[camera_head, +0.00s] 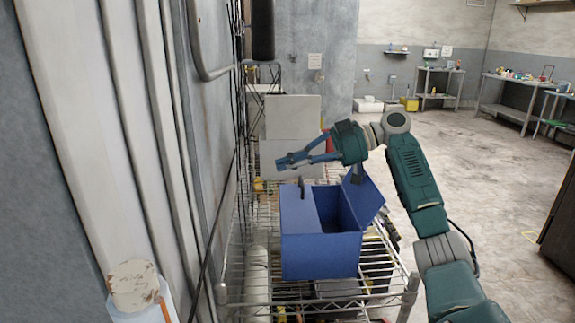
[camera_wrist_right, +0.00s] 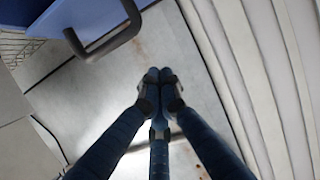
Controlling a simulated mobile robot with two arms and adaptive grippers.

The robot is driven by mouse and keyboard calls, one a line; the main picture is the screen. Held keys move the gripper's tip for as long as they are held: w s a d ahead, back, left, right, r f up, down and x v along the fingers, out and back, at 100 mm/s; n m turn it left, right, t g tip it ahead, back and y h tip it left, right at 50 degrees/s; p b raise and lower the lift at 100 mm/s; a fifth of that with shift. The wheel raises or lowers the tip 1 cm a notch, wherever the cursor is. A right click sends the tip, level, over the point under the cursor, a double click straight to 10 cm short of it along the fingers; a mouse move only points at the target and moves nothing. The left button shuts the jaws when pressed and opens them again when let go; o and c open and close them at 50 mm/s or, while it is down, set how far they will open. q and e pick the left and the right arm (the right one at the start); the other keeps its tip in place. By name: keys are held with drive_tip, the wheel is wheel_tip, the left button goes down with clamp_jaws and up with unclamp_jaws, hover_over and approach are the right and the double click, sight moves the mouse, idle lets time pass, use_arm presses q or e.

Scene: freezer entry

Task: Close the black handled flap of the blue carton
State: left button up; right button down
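The blue carton (camera_head: 322,257) sits on a wire rack, its top partly open with a dark opening. A blue panel (camera_head: 297,212) covers the left part of the top, and a black handle (camera_head: 302,186) stands at its far side. A black handle (camera_wrist_right: 104,42) on a blue surface also shows in the right wrist view. Another blue flap (camera_head: 364,197) tilts outward on the right. My right gripper (camera_head: 283,162) is above and beyond the carton's far left; its fingertips (camera_wrist_right: 158,76) meet with nothing between them, apart from the handle. My left gripper is out of view.
The wire rack (camera_head: 345,298) holds other items below and around the carton. A grey wall and pipes (camera_head: 205,75) stand close on the left. A pale grey box (camera_head: 292,117) is behind the gripper. Open floor (camera_head: 475,180) lies to the right.

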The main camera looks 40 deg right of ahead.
drive_tip(key=shift+r, duration=0.1)
wheel_tip(320, 180, up, 11)
drive_tip(key=p, duration=0.1)
drive_tip(key=shift+r, duration=0.15)
idle(0.8)
